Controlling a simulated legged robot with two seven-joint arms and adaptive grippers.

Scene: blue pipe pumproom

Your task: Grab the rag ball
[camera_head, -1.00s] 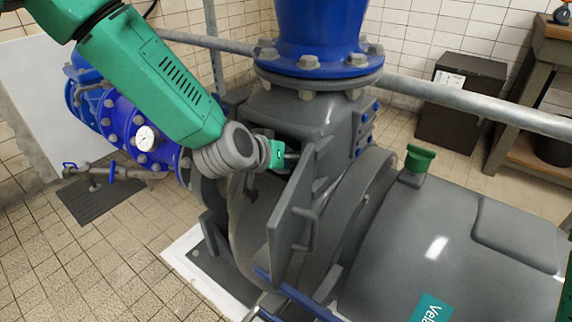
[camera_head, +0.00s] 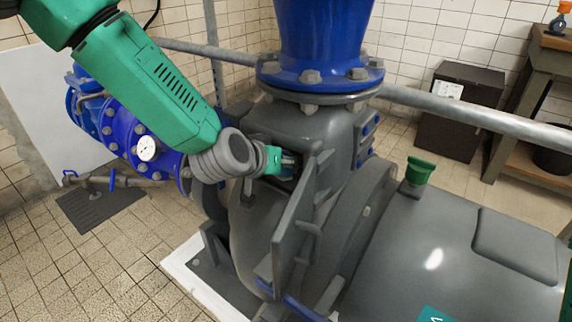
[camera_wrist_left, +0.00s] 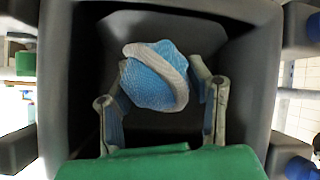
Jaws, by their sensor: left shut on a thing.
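The rag ball (camera_wrist_left: 155,80) is a blue textured bundle with a grey-white band around it. In the left wrist view it sits inside a dark grey, box-like opening (camera_wrist_left: 75,75). My left gripper (camera_wrist_left: 160,92) is shut on it, with one finger on each side. In the head view my left gripper (camera_head: 288,163) reaches into the opening in the grey pump housing (camera_head: 310,128), behind the raised hatch door (camera_head: 292,225). The rag ball cannot be made out in the head view. My right gripper is not in view.
The opening's walls surround the gripper closely. The hatch door stands open to its right, with a blue flanged pipe (camera_head: 320,45) above. A galvanized rail (camera_head: 470,112) runs behind. A green cap (camera_head: 418,172) stands on the grey pump body at right.

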